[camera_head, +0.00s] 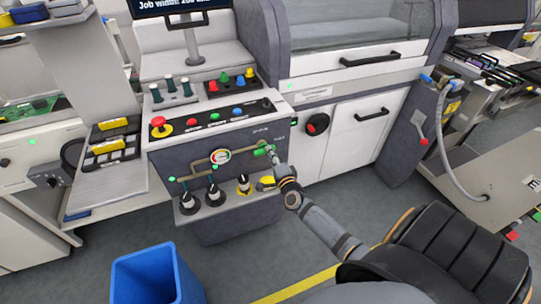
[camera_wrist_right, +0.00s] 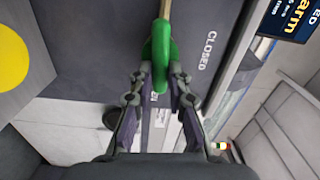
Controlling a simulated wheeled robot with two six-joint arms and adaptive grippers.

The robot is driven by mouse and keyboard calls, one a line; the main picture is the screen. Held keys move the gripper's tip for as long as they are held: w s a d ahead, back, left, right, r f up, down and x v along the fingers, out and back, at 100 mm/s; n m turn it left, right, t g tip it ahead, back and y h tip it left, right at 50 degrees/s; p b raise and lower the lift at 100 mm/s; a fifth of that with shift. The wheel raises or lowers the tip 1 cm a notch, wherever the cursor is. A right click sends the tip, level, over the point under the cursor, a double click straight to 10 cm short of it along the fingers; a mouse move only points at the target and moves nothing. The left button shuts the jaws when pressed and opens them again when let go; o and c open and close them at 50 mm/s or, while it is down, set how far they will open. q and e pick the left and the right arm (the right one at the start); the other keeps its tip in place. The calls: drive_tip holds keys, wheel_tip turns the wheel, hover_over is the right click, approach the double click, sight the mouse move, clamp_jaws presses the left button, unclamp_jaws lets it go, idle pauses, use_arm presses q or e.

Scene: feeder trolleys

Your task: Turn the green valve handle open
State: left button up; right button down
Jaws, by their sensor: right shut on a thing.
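The green valve handle (camera_head: 263,149) sits at the right end of a pipe on the grey front panel of the machine. My right gripper (camera_head: 270,155) reaches it from the lower right and is shut on it. In the right wrist view the handle (camera_wrist_right: 161,48) enters from the top, and its end lies between the fingertips of my right gripper (camera_wrist_right: 160,76). The word CLOSED is on the panel to the right of the handle there. My left gripper is not in view.
A pressure gauge (camera_head: 220,156) is on the pipe left of the handle. A red emergency button (camera_head: 158,122) is on the upper panel. A blue bin (camera_head: 157,275) stands on the floor in front.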

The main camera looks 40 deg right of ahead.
drive_tip(key=shift+f+m, duration=0.15)
drive_tip(key=shift+m, duration=0.45)
drive_tip(key=c, duration=1.3)
unclamp_jaws()
drive_tip(key=v, duration=1.2)
